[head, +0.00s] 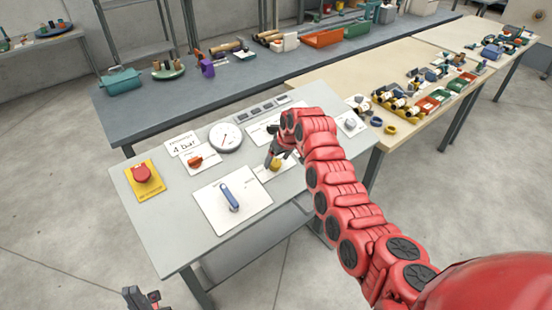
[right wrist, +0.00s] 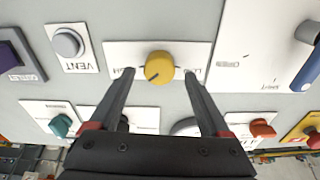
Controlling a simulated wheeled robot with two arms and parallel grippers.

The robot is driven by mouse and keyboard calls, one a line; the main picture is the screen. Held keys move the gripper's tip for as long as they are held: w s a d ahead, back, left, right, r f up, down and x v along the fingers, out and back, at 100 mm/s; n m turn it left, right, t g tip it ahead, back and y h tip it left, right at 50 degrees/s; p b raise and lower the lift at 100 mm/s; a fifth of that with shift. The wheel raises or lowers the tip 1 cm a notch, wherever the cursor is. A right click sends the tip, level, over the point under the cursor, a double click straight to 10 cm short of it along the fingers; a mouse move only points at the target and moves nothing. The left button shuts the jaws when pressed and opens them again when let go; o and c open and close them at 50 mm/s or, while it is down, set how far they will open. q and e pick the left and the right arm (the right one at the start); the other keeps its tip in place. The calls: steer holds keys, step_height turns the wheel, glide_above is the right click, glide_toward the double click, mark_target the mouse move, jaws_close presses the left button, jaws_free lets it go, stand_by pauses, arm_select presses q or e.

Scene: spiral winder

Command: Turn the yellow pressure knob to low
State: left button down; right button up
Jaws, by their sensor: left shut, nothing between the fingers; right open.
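The yellow pressure knob (right wrist: 158,67) sits on a white label plate (right wrist: 118,51) on the grey panel. In the head view the knob (head: 276,165) is partly hidden by my right gripper (head: 273,158). In the right wrist view this gripper (right wrist: 159,73) is open, with one fingertip on each side of the knob and visible gaps. A dark mark on the knob points to the lower left in that view. The label words beside it appear upside down and are partly covered by the fingers. My left gripper (head: 140,297) is shut and empty, low at the left, away from the panel.
A blue lever (head: 229,196), orange knob (head: 195,161), red button (head: 142,173) and round gauge (head: 225,137) share the panel. A grey vent button (right wrist: 68,43) and teal knob (right wrist: 61,125) are near the right gripper. Cluttered workbenches (head: 118,123) stand behind.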

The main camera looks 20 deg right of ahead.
steer(key=shift+x, duration=1.1)
steer(key=shift+c, duration=0.2)
